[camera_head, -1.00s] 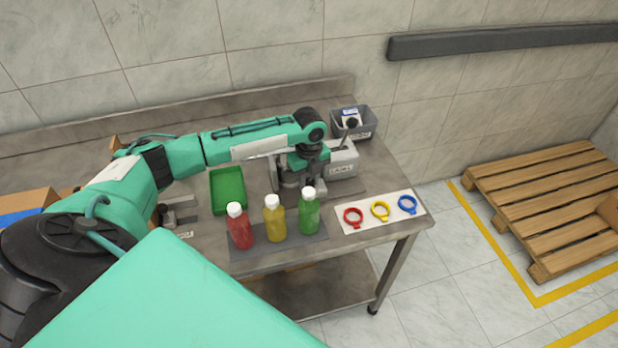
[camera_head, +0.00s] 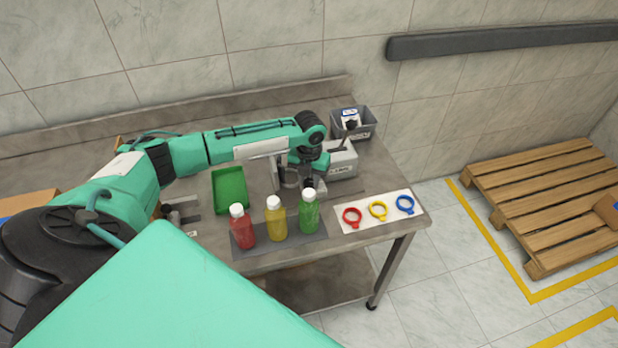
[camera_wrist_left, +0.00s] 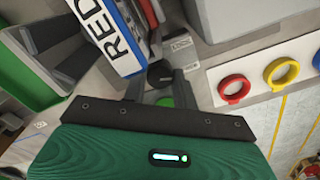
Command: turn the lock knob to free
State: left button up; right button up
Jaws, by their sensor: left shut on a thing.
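The grey cap feeder (camera_head: 343,162) stands on the steel table, with an upright lever at its back. A patch of green shows just below the knob. I cannot read which way the knob is turned. A panel marked RED (camera_wrist_left: 103,33) is above left of it. My right gripper is not in view.
Red (camera_head: 242,228), yellow (camera_head: 276,222) and green (camera_head: 310,215) bottles with white caps stand close in front. A green tray (camera_head: 230,206) is left. Red, yellow and blue rings lie on a white board (camera_head: 380,225) at right. A grey bin (camera_head: 366,118) stands behind.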

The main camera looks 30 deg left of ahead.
aim_at(309, 181)
pick_arm(q)
jog(key=shift+m, duration=1.1)
jog(key=o, duration=1)
jog(key=shift+c, duration=0.2)
notch_tip(309, 181, up, 14)
jog(key=b, duration=0.3)
